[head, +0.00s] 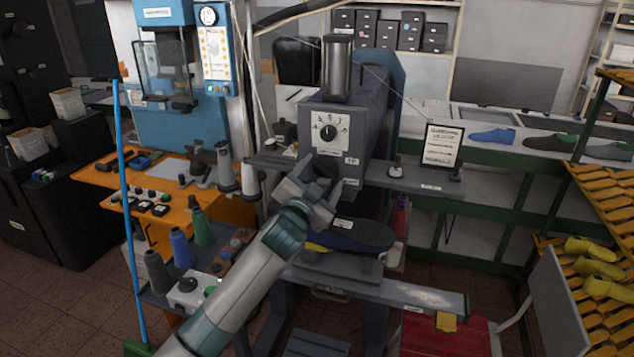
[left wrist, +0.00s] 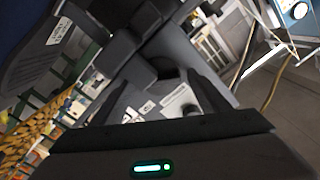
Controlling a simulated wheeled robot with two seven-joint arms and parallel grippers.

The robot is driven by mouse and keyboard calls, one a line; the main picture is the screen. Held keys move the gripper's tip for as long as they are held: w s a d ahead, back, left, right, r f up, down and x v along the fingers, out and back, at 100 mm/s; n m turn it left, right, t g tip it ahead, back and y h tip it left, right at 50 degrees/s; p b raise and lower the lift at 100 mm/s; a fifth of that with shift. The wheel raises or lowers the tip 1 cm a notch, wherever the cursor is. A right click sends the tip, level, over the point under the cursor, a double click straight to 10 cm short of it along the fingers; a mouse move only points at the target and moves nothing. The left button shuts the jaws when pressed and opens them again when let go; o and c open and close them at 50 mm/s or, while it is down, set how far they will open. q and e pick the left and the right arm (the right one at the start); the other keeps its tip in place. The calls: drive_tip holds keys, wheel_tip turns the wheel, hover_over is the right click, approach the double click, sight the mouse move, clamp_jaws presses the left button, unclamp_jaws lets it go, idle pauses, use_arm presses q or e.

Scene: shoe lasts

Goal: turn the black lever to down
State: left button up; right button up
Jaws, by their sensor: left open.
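A black knob-like handle (head: 328,132) sits on a pale dial plate on the front of the grey machine (head: 345,118). I cannot tell for sure if it is the black lever. My left gripper (head: 319,178) is just below this plate, close to the machine front. It is open, and I see nothing held between its fingers. The gripper hides part of the machine's lower front. My right gripper is not in view.
A dark shoe sole (head: 350,235) lies on the machine below the gripper. Thread spools (head: 180,248) stand on a side tray at the left. A small sign (head: 441,146) stands on a shelf to the right. A yellow slatted rack (head: 600,200) is at the far right.

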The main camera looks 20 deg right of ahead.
use_arm(q)
drive_tip(key=shift+b+v, duration=0.35)
drive_tip(key=shift+v, duration=0.5)
drive_tip(key=b+v, duration=0.5)
drive_tip(key=v, duration=1)
drive_tip(key=shift+s+a, duration=0.2)
drive_tip(key=shift+s, duration=0.1)
